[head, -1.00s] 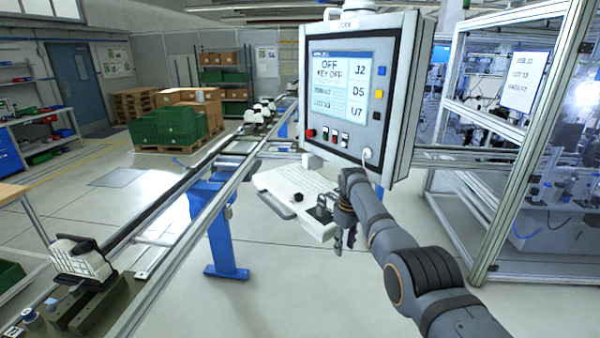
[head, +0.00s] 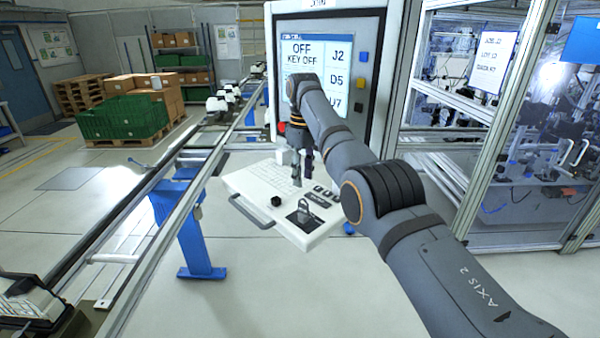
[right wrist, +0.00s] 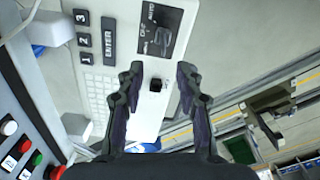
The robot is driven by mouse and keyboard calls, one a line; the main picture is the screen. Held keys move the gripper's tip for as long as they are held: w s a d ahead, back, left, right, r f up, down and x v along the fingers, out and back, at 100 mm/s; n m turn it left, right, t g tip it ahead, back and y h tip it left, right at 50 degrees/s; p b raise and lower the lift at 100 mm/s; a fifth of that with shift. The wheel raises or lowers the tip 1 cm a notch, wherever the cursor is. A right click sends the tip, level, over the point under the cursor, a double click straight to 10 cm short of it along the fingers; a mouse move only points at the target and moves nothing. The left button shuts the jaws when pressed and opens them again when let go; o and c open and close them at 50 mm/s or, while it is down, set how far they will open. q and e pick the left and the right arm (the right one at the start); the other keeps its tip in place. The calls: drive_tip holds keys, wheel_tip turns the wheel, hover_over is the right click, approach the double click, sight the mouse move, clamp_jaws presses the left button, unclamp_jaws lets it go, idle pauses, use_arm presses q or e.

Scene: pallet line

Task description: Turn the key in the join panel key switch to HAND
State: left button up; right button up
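The control panel (head: 385,70) shows a screen (head: 315,48) reading OFF and KEY OFF. Below it a white shelf (head: 262,190) carries a keyboard. A black switch plate (head: 305,215) with a grey raised part sits near the shelf's front corner; in the right wrist view this plate (right wrist: 160,28) bears white lettering, including AUTO. I cannot read the key's position. My right gripper (head: 302,182) is over the shelf, behind the plate, pointing down. In the wrist view it (right wrist: 160,75) is open and empty. My left gripper is out of view.
Dark keys marked 1, 2, 3 and ENTER (right wrist: 107,40) lie by the plate. Red and green buttons (right wrist: 22,145) are on the panel face. A rail line (head: 165,215) runs at left; a glazed cell (head: 480,130) stands at right.

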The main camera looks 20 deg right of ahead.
sight(304, 205)
drive_tip(key=f, duration=0.4)
drive_tip(key=s+f+p, duration=0.1)
drive_tip(key=f, duration=0.1)
drive_tip(key=shift+f, duration=0.35)
drive_tip(key=shift+w+f+p, duration=0.15)
drive_tip(key=shift+f+p, duration=0.1)
drive_tip(key=shift+f, duration=0.4)
drive_tip(key=shift+w+f+p, duration=0.15)
drive_tip(key=shift+f+p, duration=0.05)
drive_tip(key=shift+f, duration=0.4)
drive_tip(key=shift+s+f, duration=0.15)
drive_tip(key=shift+f, duration=0.1)
drive_tip(key=shift+s, duration=0.15)
drive_tip(key=shift+s+f, duration=0.1)
drive_tip(key=shift+c, duration=0.4)
drive_tip(key=shift+f, duration=0.1)
drive_tip(key=c, duration=0.5)
clamp_jaws()
drive_tip(key=n, duration=0.6)
drive_tip(key=shift+o, duration=0.2)
unclamp_jaws()
drive_tip(key=shift+n, duration=0.9)
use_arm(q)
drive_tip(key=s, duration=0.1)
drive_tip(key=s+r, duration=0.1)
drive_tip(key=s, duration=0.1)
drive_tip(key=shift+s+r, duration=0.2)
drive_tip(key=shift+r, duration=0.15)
use_arm(e)
drive_tip(key=o, duration=0.5)
